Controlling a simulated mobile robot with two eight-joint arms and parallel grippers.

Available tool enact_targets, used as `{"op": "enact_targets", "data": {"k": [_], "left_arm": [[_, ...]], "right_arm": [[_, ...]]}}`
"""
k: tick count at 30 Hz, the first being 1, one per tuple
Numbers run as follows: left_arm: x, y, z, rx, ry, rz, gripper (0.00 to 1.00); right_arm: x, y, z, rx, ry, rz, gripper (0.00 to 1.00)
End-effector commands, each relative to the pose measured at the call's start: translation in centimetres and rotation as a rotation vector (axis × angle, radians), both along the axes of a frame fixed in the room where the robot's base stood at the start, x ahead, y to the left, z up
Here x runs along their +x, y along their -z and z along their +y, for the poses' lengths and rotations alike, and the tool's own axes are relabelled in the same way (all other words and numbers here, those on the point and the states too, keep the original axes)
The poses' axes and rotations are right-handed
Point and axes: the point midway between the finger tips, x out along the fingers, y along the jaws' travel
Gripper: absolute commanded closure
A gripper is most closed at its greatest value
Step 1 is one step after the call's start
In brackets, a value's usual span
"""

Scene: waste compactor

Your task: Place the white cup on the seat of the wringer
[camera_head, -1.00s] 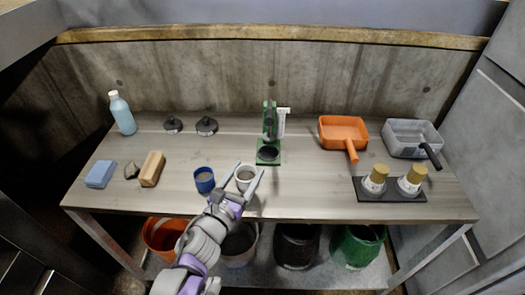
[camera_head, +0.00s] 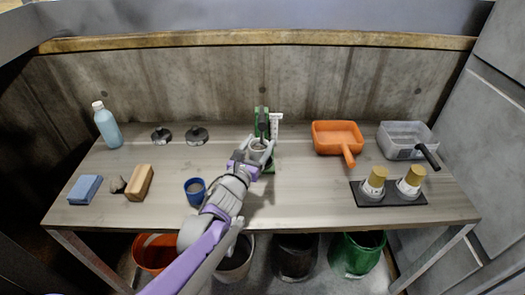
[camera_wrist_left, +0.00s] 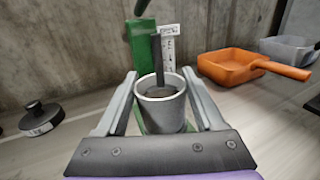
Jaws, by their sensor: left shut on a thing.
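The white cup (camera_wrist_left: 161,104) stands upright between the fingers of my left gripper (camera_head: 258,150), which is shut on it. It has dark contents and also shows in the head view (camera_head: 258,148). The green wringer (camera_head: 261,120) stands at the back middle of the table, with a white scale plate beside its column. In the left wrist view a dark rod of the wringer (camera_wrist_left: 158,60) hangs just above or over the cup. The cup is at the wringer's seat, whose green base (camera_head: 270,168) is mostly hidden; I cannot tell whether the cup touches it. My right gripper is out of view.
A blue cup (camera_head: 195,190) stands front left of the wringer. Two dark round weights (camera_head: 196,136) lie behind left. Table space right of the wringer is clear.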

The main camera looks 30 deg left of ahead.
Motion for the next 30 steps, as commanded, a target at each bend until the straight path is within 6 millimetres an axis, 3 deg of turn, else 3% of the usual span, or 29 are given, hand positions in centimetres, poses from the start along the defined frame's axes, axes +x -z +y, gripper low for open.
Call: {"op": "enact_targets", "data": {"k": [9,15,27,28,30], "left_arm": [[2.7,0.2,0.4,0.000,0.001,0.000,0.99],[2.5,3.6,0.4,-0.001,0.000,0.000,0.99],[2.4,3.9,0.4,-0.001,0.000,0.000,0.99],[2.4,3.9,0.4,-0.001,0.000,0.000,0.25],[2.4,3.8,0.4,-0.001,0.000,0.000,0.12]], "right_arm": [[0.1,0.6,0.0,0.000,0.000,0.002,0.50],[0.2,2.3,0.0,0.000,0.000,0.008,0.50],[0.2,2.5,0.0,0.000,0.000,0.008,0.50],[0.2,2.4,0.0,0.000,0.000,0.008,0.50],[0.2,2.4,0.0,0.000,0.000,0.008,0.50]]}}
